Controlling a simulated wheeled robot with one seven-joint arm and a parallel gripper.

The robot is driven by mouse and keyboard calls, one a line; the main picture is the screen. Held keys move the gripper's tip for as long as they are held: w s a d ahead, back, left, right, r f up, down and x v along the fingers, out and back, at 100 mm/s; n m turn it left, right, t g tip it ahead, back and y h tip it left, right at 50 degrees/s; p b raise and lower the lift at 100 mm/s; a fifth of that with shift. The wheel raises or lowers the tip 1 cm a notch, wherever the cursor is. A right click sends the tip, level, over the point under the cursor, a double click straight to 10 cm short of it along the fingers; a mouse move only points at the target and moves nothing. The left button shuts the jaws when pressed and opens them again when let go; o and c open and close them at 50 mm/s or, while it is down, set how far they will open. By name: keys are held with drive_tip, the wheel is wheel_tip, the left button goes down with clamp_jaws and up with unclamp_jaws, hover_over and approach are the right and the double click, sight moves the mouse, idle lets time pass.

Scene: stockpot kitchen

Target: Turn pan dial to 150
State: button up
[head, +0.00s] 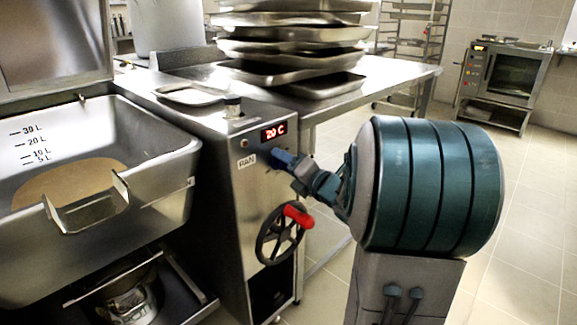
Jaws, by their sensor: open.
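The tilting pan's control panel (225,190) is the steel cabinet face in the middle of the head view. A lit red display (273,132) on it appears to read 20 C. A label PAN (247,161) sits below and left of the display. My gripper (279,158) is at the panel, just right of the label and below the display. It is open, with its blue fingers pointing at the panel. The pan dial is not visible; the gripper covers that spot. I cannot tell whether the fingers are around the dial or touching it.
A black handwheel with a red handle (298,216) sticks out below my gripper. The open pan (150,165) with litre marks is at left. Stacked steel trays (290,52) stand on a table behind. An oven (508,75) is at the far right. Tiled floor is free at right.

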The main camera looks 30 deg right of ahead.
drive_tip(key=c, duration=1)
